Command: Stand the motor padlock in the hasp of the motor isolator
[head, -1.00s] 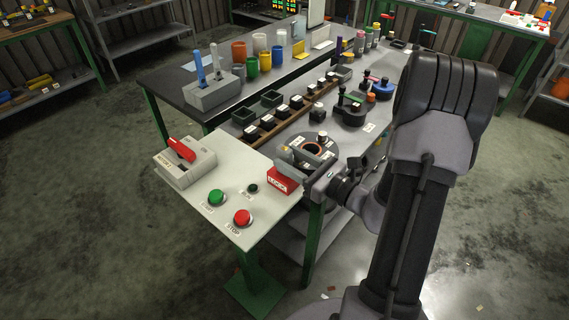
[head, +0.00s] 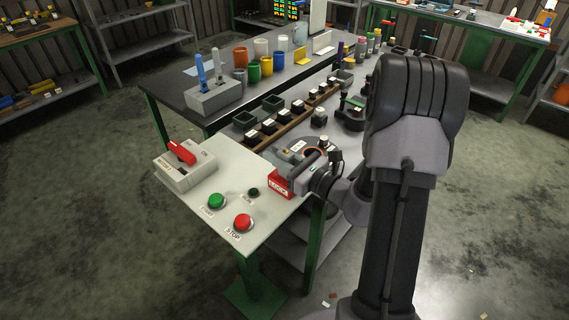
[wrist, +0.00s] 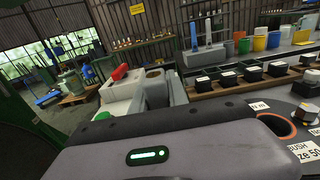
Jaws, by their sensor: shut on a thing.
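The motor isolator (head: 184,167) is a pale grey box with a red handle (head: 182,152), at the left of the sloping control panel in the head view. Its red handle also shows in the wrist view (wrist: 120,72). I cannot make out the hasp. My gripper (head: 289,169) is at the panel's right edge, directly at the red box with a white LOCK label (head: 280,184).
A round fixture with an orange ring (wrist: 275,125) is close to my gripper. The panel's front is clear.

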